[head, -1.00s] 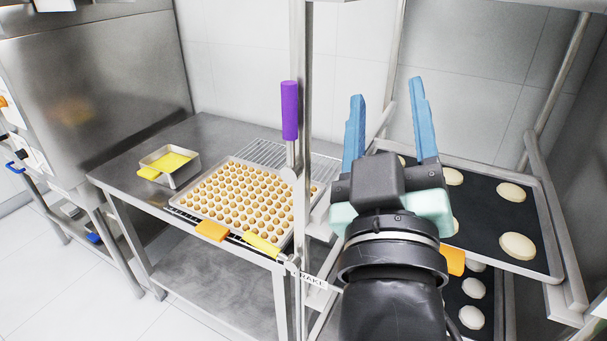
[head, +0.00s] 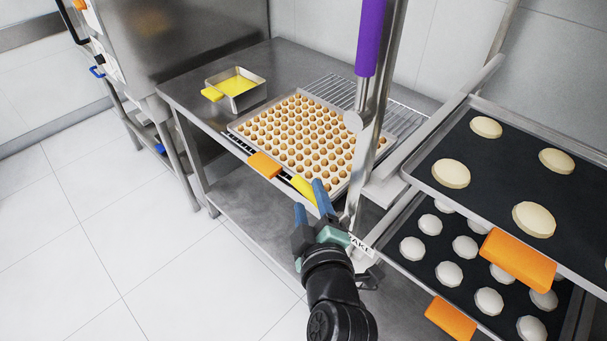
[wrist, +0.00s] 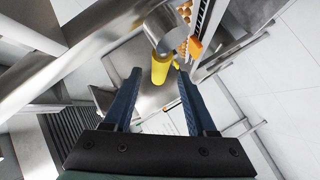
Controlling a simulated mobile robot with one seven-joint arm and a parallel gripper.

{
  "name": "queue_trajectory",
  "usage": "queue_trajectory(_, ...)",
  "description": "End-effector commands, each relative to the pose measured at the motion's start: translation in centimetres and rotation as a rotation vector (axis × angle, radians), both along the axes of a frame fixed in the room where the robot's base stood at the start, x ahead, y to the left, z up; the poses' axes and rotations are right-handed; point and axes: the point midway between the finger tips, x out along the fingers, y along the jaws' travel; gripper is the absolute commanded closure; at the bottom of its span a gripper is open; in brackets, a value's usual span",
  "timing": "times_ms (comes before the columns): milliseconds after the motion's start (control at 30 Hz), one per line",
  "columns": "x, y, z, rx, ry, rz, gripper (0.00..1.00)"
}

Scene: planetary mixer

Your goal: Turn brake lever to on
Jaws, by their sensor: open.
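The brake lever shows as a yellow handle (head: 304,190) beside the upright metal post, near a white label (head: 362,246) whose lettering is partly covered. In the wrist view the yellow handle (wrist: 161,70) sticks out from a round grey metal end. My gripper (head: 311,203) is open, with its blue fingers pointing at the handle. In the wrist view the handle appears between the two fingertips of my gripper (wrist: 158,76), with a gap on both sides. I cannot tell whether it lies within their reach or just beyond. Nothing is held.
A purple-handled lever (head: 369,38) stands on the post above. A tray of small round pieces (head: 235,127) with an orange grip (head: 264,165) lies on the steel table (head: 187,93). Rack trays (head: 447,203) with dough rounds stand close at the right. The floor at the left is clear.

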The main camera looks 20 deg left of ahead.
Motion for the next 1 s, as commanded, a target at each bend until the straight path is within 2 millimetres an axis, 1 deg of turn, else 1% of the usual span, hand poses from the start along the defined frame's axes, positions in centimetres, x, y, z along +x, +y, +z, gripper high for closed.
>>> queue_trajectory(33, 0.8, 0.6, 0.0, 0.001, 0.000, 0.002, 0.43)
queue_trajectory(200, 3.3, 2.0, -0.7, 0.000, 0.000, 0.001, 0.43)
queue_trajectory(400, 5.1, 3.2, -1.3, 0.000, 0.000, 0.001, 0.43)
queue_trajectory(600, 5.8, 3.6, -1.5, 0.001, -0.001, 0.000, 0.43)
queue_trajectory(833, 5.8, 3.6, -1.5, 0.000, -0.001, -0.001, 0.43)
queue_trajectory(867, 5.8, 3.6, -1.5, 0.000, -0.001, -0.001, 0.45)
queue_trajectory(1000, 5.8, 3.6, -1.5, 0.000, -0.001, -0.001, 0.70)
